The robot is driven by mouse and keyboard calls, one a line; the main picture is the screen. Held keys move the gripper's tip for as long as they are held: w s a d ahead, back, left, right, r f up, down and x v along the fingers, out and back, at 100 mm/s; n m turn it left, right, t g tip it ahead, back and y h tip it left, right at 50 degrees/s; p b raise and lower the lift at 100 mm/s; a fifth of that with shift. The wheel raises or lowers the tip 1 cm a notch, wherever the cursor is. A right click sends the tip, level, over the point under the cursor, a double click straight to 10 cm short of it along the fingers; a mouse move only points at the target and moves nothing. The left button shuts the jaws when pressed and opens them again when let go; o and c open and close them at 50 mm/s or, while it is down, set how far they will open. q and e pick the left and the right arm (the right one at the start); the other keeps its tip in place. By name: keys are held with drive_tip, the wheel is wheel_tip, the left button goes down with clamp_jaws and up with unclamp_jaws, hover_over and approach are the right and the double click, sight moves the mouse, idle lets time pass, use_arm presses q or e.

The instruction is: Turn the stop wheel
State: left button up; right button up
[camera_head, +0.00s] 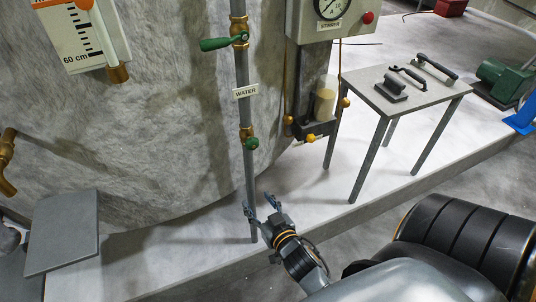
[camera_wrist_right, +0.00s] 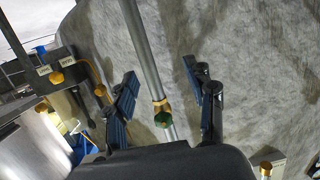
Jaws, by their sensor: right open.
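The stop wheel (camera_head: 252,143) is a small green wheel on a brass valve body, on a vertical grey pipe (camera_head: 246,120) below a WATER label (camera_head: 245,91). It also shows in the wrist view as a green wheel (camera_wrist_right: 164,118) on its brass fitting. My right gripper (camera_head: 261,204) is open and empty. In the head view it is lower than the wheel, beside the lower pipe. In the wrist view the wheel appears between the spread fingers (camera_wrist_right: 165,95), with no visible contact; how far ahead it is I cannot tell. My left gripper is out of view.
A green lever (camera_head: 222,43) sits higher on the same pipe, against the large grey vessel (camera_head: 170,110). A grey gauge box (camera_head: 320,28) hangs to its right. A small table (camera_head: 405,90) holds dark tools. A grey plate (camera_head: 62,232) is at lower left.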

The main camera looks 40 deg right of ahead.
drive_tip(key=t+h, duration=0.1)
drive_tip(key=t, duration=0.1)
approach(254, 147)
wheel_tip(254, 147, down, 3)
drive_tip(key=a, duration=0.1)
wheel_tip(254, 147, up, 3)
drive_tip(key=d, duration=0.1)
drive_tip(key=shift+m+h, duration=0.4)
drive_tip(key=x, duration=0.9)
drive_tip(key=shift+w+a, duration=0.1)
drive_tip(key=shift+a, duration=0.1)
drive_tip(key=shift+w+f, duration=0.1)
drive_tip(key=shift+w, duration=0.05)
drive_tip(key=shift+c, duration=0.8)
drive_tip(key=c, duration=0.5)
drive_tip(key=n, duration=0.3)
drive_tip(key=shift+n, duration=0.3)
drive_tip(key=n, duration=0.4)
drive_tip(key=shift+n, duration=0.3)
drive_tip(key=n, duration=1.8)
drive_tip(key=shift+n, duration=0.3)
drive_tip(key=n, duration=0.9)
drive_tip(key=shift+f, duration=0.1)
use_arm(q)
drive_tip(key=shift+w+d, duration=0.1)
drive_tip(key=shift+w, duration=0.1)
use_arm(e)
drive_tip(key=o, duration=0.9)
